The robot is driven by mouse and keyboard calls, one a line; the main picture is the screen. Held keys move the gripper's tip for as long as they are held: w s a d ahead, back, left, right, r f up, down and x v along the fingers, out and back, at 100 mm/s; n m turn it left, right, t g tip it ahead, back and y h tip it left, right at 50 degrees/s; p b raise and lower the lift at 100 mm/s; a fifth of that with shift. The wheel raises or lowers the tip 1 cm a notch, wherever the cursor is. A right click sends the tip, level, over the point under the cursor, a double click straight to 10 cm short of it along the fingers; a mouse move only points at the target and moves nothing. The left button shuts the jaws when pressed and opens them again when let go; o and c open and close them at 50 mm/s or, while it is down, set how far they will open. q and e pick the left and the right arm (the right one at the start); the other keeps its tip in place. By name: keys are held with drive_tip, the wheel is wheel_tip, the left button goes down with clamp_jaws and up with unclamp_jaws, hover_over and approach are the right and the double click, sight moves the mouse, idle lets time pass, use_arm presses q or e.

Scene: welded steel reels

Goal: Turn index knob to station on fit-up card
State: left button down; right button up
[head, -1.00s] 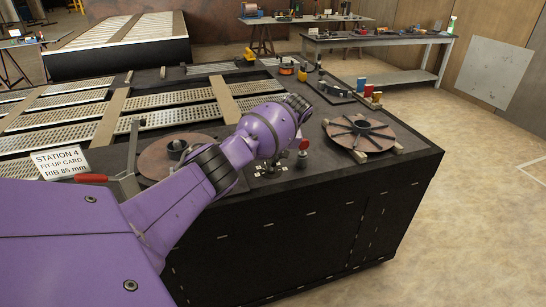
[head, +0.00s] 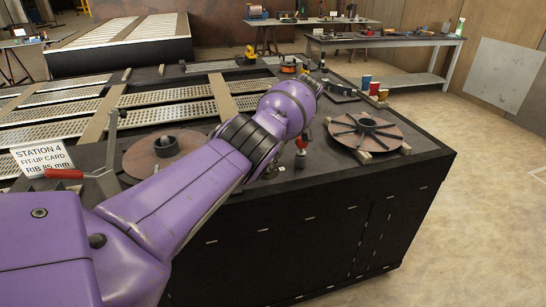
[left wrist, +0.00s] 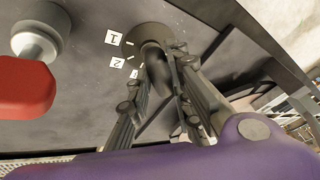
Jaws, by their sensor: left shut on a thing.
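The white fit-up card (head: 42,158) stands at the left of the bench and reads "STATION 4", "RIB 85 mm". In the left wrist view the dark index knob (left wrist: 154,60) stands on a round plate (left wrist: 140,36) with white number tags. Tags 1 (left wrist: 113,38) and 2 (left wrist: 118,63) show; a third is partly covered by a finger. My left gripper (left wrist: 160,80) is shut on the knob, a finger on each side. I cannot read where the knob points. In the head view my purple left arm hides knob and gripper. My right gripper is not in view.
A ribbed steel reel disc (head: 365,133) lies right of my arm, another disc (head: 140,158) left of it. A red-handled clamp (head: 63,174) stands near the card. A red-topped part (head: 300,143) is close to my wrist. Perforated strips cover the back left.

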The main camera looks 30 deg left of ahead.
use_arm(q)
drive_tip(key=shift+f, duration=0.15)
drive_tip(key=shift+n, duration=0.3)
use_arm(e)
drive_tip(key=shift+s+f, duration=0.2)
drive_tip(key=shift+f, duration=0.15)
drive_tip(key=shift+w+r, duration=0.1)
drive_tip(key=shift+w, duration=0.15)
use_arm(q)
drive_tip(key=c, duration=1.6)
unclamp_jaws()
drive_tip(key=shift+r, duration=0.25)
wheel_tip(320, 180, up, 10)
drive_tip(key=shift+f, duration=0.1)
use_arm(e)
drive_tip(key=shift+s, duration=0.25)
use_arm(q)
drive_tip(key=shift+f, duration=0.1)
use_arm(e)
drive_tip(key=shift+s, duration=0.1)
